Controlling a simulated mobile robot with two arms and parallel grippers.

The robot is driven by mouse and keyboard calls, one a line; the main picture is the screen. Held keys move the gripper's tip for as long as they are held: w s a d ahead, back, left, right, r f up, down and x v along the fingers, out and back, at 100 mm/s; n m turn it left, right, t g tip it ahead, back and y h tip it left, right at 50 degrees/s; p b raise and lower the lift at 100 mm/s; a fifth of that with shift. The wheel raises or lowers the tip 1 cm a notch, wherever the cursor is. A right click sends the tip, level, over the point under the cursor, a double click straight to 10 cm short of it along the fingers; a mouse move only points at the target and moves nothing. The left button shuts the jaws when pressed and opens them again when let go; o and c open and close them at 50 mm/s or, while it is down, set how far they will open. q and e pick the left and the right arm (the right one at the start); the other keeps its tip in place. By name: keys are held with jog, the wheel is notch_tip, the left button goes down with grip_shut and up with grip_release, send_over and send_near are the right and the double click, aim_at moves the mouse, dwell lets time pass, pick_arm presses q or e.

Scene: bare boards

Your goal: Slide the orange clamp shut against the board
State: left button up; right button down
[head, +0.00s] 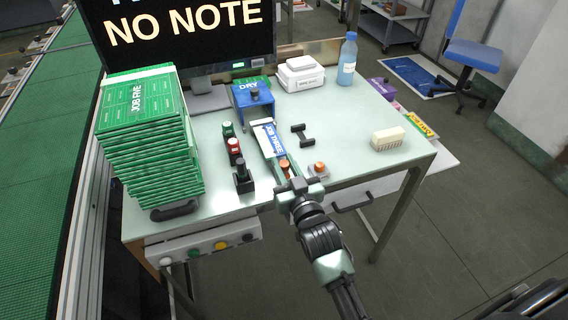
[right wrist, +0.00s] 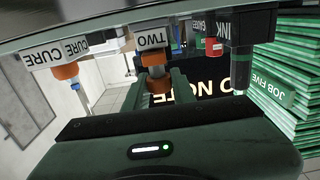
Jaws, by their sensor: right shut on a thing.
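The orange clamp (head: 285,165) is a small orange knob at the near end of a narrow fixture on the table. It also shows in the right wrist view (right wrist: 157,83), below a white label reading TWO. My right gripper (head: 287,180) reaches over the table's front edge, and its fingers (right wrist: 156,92) are shut on the orange clamp. A strip with white and blue faces (head: 267,137) lies in the fixture beyond the clamp; I cannot tell whether this is the board or how close the clamp is to it. My left gripper is not in view.
A tall stack of green boards (head: 150,140) stands at the left. Black stands with green and red tops (head: 234,150) are left of the fixture. An orange button (head: 319,168) is close right of the gripper. A blue arch marked DRY (head: 254,102) stands behind.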

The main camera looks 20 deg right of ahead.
aim_at(286, 168)
dwell(0.9)
jog(key=w, duration=0.3)
jog(key=shift+w+r, duration=0.1)
jog(key=shift+r, duration=0.15)
jog(key=c, duration=1.2)
grip_release()
jog(key=shift+o, duration=0.2)
jog(key=shift+w+a+f, duration=0.1)
jog(key=shift+w+f, duration=0.15)
jog(key=shift+s+b, duration=0.5)
jog(key=shift+s, duration=3.45)
